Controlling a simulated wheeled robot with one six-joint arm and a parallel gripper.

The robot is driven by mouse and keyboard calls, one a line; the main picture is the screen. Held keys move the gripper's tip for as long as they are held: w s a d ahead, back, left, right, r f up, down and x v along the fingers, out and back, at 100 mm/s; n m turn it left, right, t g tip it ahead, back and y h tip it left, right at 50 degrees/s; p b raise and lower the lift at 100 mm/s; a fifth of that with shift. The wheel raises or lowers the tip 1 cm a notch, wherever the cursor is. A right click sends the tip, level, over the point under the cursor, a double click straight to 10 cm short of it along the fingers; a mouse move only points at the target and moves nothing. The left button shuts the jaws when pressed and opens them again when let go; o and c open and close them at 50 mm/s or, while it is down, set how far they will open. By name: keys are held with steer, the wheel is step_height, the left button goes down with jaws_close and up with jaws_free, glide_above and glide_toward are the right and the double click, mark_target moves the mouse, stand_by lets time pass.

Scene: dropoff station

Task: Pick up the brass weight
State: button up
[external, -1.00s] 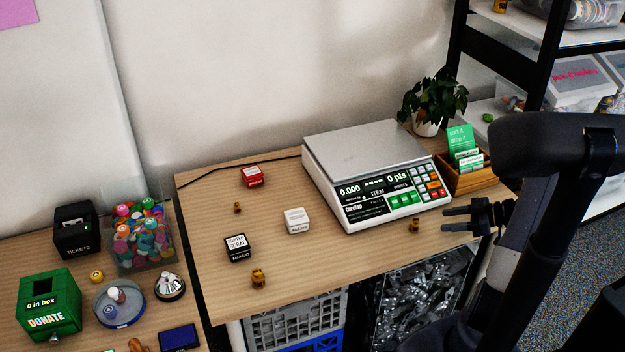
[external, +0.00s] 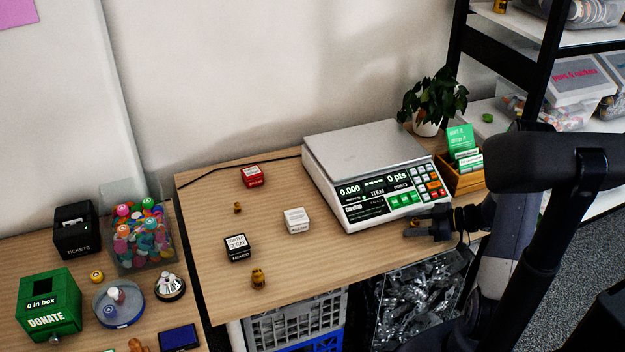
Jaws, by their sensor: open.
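Three small brass weights stand on the wooden table. One brass weight (external: 414,222) is in front of the scale, and my open gripper (external: 411,224) is at it, its dark fingers reaching from the right with the weight showing between them. The fingers partly hide this weight, and I cannot tell whether they touch it. A larger brass weight (external: 258,279) stands near the table's front edge at the left, and a smaller one (external: 237,208) stands farther back.
The scale (external: 363,172), its display at 0.000, stands just behind my gripper. A white block (external: 297,220), a black block (external: 238,248) and a red block (external: 252,176) sit to the left. A card box (external: 466,182) and a plant (external: 434,98) stand behind. The front middle of the table is clear.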

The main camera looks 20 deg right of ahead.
steer(key=shift+c, duration=0.2)
jaws_close()
stand_by(0.4)
steer(key=shift+r, duration=0.1)
